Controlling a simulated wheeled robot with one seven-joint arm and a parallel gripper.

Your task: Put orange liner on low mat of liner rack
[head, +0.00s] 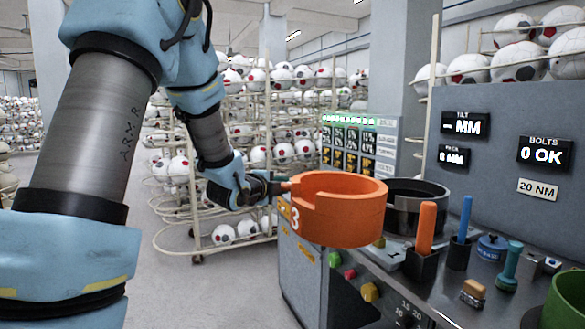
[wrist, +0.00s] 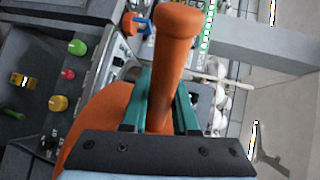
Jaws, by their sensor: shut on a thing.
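The orange liner (head: 338,225) is a thick open ring with a notch in its rim. It is in the air in the middle of the head view, in front of a black ring (head: 415,215) on the bench. My gripper (head: 278,188) is at its left side, shut on its handle. In the wrist view, the teal fingers of my gripper (wrist: 160,100) are on both sides of the orange handle (wrist: 178,30). Part of the liner body (wrist: 92,135) shows behind the black gripper plate. I cannot make out the liner rack or its low mat.
The bench (head: 395,300) holds an orange-handled tool (head: 426,230), a blue tool (head: 464,220), a teal tool (head: 510,268) and a green cup (head: 566,300) at the right edge. Ball racks (head: 200,205) stand behind. Floor (head: 200,295) is clear at lower left.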

